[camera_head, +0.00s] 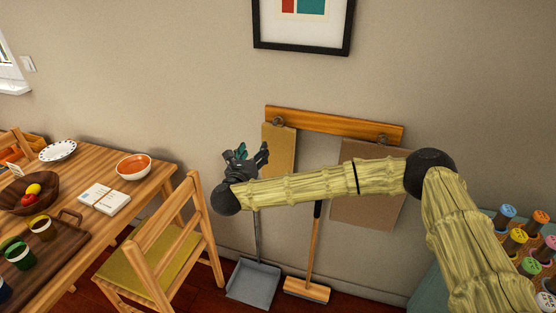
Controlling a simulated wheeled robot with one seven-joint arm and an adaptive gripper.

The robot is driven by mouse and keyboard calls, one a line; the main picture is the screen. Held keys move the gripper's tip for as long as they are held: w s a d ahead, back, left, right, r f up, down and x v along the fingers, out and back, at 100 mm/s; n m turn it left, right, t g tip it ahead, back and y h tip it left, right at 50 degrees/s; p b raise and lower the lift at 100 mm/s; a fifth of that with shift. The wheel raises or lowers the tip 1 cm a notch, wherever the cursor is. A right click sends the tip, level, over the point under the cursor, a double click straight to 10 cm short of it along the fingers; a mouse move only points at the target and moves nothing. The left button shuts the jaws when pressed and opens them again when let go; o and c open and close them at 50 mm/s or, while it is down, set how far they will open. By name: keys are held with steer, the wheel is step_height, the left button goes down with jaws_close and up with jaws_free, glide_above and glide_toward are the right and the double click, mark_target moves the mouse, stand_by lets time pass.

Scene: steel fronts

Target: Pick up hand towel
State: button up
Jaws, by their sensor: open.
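I cannot clearly make out a hand towel. Two flat pieces hang below a wooden wall rail (335,125) with dark pegs: a narrow tan piece (279,150) at the left and a wider brown piece (368,208) at the right. I cannot tell whether either is cloth. My gripper (248,152) is open and looks empty, its fingers pointing up. In the picture it is just left of the tan piece; the depth gap is unclear. My arm crosses in front of the wall and covers part of the brown piece.
A wooden table (150,165) with a fruit bowl (30,197), orange bowl (134,166) and book (104,198) is at left. A wooden chair (165,245) stands beside it. A dustpan (253,282) and broom (307,289) are below the rail. Several colored-lidded jars (515,240) are at right.

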mark_target(275, 123)
steer(key=w+d+r+m+h, duration=0.1)
steer(key=w+d, duration=0.1)
steer(key=w+d+r+m+h+p, duration=0.1)
steer(key=w+r+m, duration=0.1)
steer(key=w+d+r+m+h+p, duration=0.1)
steer(key=w+d, duration=0.1)
steer(key=w, duration=0.1)
steer(key=shift+d+r+g, duration=0.2)
steer(key=shift+d+g, duration=0.1)
steer(key=shift+g, duration=0.1)
steer(key=shift+p+x, duration=0.5)
steer(key=shift+x, duration=0.35)
steer(key=x, duration=0.1)
steer(key=p+x, duration=0.2)
steer(key=shift+w+r, duration=0.3)
steer(key=shift+w, duration=0.1)
steer(key=shift+w+d+f, duration=0.1)
steer(key=shift+w+d, duration=0.05)
steer(key=shift+w, duration=0.15)
jaws_close()
